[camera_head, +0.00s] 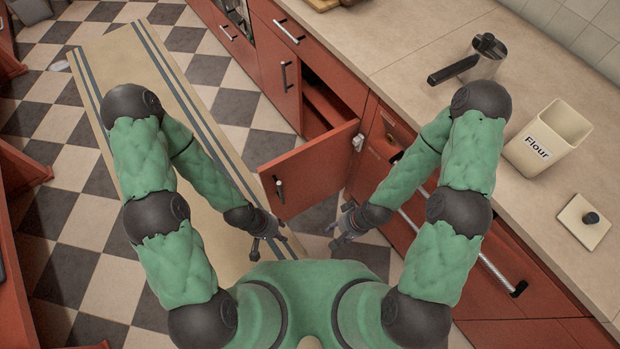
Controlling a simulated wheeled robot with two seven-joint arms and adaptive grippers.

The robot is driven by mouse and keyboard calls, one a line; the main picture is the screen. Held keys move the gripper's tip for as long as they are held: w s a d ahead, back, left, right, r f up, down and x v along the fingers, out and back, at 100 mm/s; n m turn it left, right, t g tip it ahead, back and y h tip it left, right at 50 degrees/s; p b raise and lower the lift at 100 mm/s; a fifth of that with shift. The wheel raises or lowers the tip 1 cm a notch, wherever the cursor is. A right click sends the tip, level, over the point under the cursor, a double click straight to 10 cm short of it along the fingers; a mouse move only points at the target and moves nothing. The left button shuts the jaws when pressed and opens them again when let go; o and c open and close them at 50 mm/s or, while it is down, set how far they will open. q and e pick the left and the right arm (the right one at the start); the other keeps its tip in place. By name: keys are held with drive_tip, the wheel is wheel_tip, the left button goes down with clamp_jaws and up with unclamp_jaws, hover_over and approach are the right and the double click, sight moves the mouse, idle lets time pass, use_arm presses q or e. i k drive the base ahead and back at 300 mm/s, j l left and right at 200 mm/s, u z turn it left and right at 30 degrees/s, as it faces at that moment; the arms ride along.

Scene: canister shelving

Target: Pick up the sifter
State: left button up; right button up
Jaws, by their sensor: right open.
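The sifter (485,58) is a grey metal cup with a dark handle pointing left. It stands upright on the counter at the upper right, beyond my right arm. My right gripper (335,243) is open and low in front of the cabinets, well below and left of the sifter, holding nothing that I can see. My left gripper (268,246) hangs near the open cabinet door, far from the sifter. Its fingers are small and dark, and I cannot tell whether they are open.
A cream flour canister (550,140) stands open on the counter (420,50), with its square lid (584,221) lying nearby. A red cabinet door (308,172) stands open by my grippers. A long runner (130,75) lies on the checkered floor at left.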

sight(474, 65)
drive_tip(key=z, duration=1.85)
drive_tip(key=k+l, duration=0.1)
drive_tip(key=l, duration=0.2)
drive_tip(key=k+l+u, duration=0.1)
drive_tip(key=l, duration=0.2)
drive_tip(key=k+l, duration=0.15)
drive_tip(key=l+u, duration=0.05)
drive_tip(key=l, duration=0.05)
